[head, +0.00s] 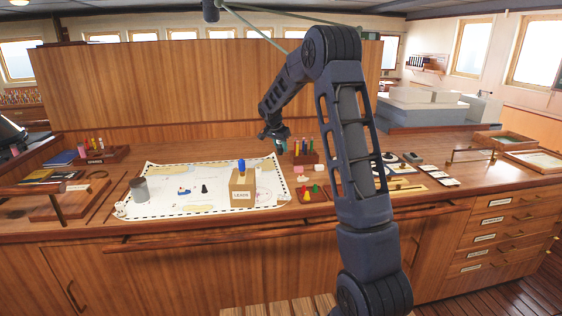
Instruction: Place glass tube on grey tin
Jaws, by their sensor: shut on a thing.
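The grey tin (139,189) stands upright on the left end of the white chart on the wooden counter. My gripper (278,143) is above the counter behind the chart's right end, well to the right of the tin. It is shut on a small, teal-tinted thing that looks like the glass tube (284,147). The tube is partly hidden by the fingers, and its lower end is hard to make out.
A wooden rack (304,157) with coloured tubes stands just right of my gripper. Small dark and blue pieces lie on the chart. A wooden panel (205,95) rises behind.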

